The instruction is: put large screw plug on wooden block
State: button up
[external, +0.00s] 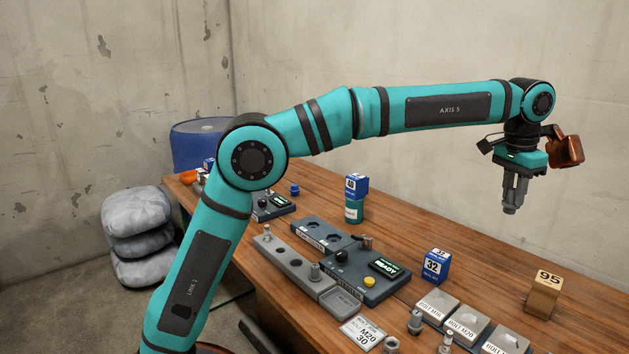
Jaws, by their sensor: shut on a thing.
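My gripper (515,190) hangs pointing down at the right, high above the table. It is shut on a small grey metal piece (510,209), which looks like the large screw plug; the fingers hide most of it. The wooden block (541,300), marked 95, stands on the table at the right, below my gripper and slightly to its right in the picture. The visible top of the block looks bare. A clear gap separates the held piece from the block.
A blue block marked 32 (436,266) stands left of the wooden block. Bolt trays (468,324) with loose metal parts lie in front. A control box with a lit display (385,266) and grey hole plates (290,271) fill the middle. The back right tabletop is clear.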

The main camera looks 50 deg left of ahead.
jog(key=m, duration=0.2)
send_over(552, 278)
notch_tip(552, 278, down, 2)
jog(key=shift+s+a+f, duration=0.1)
jog(key=shift+s+f, duration=0.1)
jog(key=shift+f, duration=2.35)
jog(key=shift+s+a+f, duration=0.1)
jog(key=shift+s+f, duration=0.05)
jog(key=shift+f, duration=2.35)
jog(key=shift+f, duration=0.15)
jog(key=o, duration=0.9)
jog(key=shift+o, duration=0.2)
notch_tip(552, 278, up, 12)
jog(key=s, duration=0.1)
jog(key=shift+a, duration=0.4)
jog(key=shift+s, duration=0.1)
